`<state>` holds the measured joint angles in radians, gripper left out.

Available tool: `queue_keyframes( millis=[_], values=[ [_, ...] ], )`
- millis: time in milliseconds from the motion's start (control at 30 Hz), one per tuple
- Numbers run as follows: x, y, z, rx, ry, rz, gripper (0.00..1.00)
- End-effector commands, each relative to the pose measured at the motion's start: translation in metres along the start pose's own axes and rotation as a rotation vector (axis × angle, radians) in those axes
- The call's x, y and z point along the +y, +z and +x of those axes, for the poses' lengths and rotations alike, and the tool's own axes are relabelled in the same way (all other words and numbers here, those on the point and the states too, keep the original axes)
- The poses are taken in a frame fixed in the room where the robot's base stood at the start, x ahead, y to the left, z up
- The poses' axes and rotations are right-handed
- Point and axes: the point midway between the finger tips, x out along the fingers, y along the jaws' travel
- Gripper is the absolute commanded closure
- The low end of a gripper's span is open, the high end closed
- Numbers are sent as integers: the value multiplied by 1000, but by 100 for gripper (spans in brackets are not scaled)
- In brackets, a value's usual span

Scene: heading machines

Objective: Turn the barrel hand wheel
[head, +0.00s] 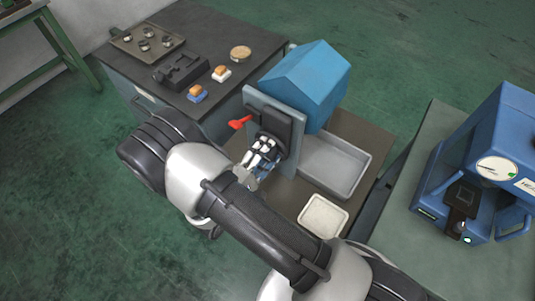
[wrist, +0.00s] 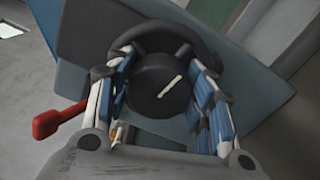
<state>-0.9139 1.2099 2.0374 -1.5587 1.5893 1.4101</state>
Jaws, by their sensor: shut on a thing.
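The barrel hand wheel is a dark round wheel (wrist: 163,35) with a black hub that bears a pale line (wrist: 170,87). It sits on the front plate (head: 253,99) of a blue machine with a peaked top (head: 308,80). My gripper (wrist: 163,85) has one finger on each side of the hub and is shut on it. It also shows in the head view (head: 262,152), in front of the plate, where it hides much of the wheel. A red lever (wrist: 58,119) sticks out at the left, close to my gripper; the head view shows it too (head: 240,122).
A grey tray (head: 359,170) and a small white tray (head: 324,216) lie right of the wheel. A dark bench (head: 215,40) behind holds a tray of round parts (head: 128,42) and small blocks. A blue machine with a dial (head: 497,168) stands at right.

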Motion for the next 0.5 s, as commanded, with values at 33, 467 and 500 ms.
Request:
queue_keyframes(
  millis=[33, 467, 500],
  values=[
    [-3, -1, 0, -1, 0, 48, 75],
    [-4, -2, 0, -8, -3, 459, 75],
    [-5, -2, 0, -8, -4, 496, 75]
  ],
)
